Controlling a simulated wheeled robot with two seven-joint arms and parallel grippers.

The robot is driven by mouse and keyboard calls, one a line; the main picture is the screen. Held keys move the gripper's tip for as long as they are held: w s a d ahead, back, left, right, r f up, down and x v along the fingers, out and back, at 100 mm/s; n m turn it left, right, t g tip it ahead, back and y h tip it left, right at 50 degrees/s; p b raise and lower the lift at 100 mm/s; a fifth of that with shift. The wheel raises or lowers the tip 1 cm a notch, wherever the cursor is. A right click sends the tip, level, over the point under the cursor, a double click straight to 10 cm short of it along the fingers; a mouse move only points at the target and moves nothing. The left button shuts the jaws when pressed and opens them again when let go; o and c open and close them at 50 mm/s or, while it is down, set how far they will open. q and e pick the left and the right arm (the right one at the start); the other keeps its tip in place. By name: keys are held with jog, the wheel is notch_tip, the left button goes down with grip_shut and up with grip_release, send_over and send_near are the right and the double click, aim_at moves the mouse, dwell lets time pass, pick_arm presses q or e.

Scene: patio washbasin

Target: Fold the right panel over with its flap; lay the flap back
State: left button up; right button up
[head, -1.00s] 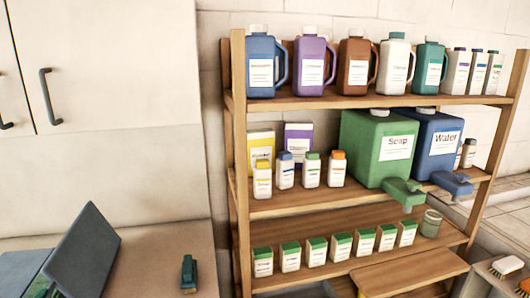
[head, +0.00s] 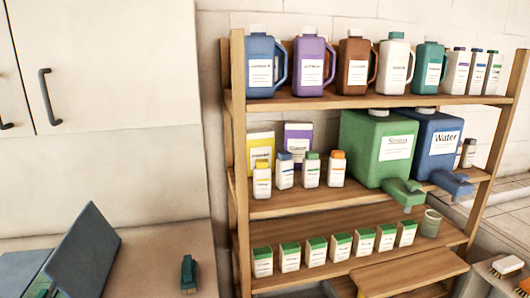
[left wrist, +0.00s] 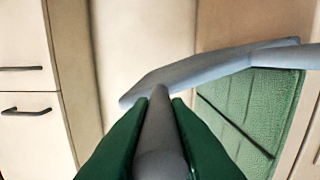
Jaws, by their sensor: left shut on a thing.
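In the head view a dark blue-grey panel (head: 85,250) stands tilted up on the counter at the lower left. A flat grey-blue piece (head: 20,268) lies to its left, with a green strip (head: 40,288) between them, cut off by the frame. In the left wrist view my left gripper (left wrist: 158,100) has its green fingers closed around a grey rounded bar (left wrist: 157,125). The bar meets a light grey-blue panel edge (left wrist: 210,68). A green textured surface (left wrist: 245,105) lies behind it on the right. I cannot tell panel from flap here. My right gripper is not seen.
A green brush (head: 189,275) stands on the counter (head: 150,265) right of the tilted panel. A wooden shelf rack (head: 238,150) with bottles, boxes and canisters is farther right. Pale cabinet doors (head: 110,70) rise behind the counter. The counter between panel and brush is clear.

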pick_arm(q)
jog(key=shift+s+d+f, duration=0.1)
jog(key=shift+d+f, duration=0.05)
jog(key=shift+f, duration=0.2)
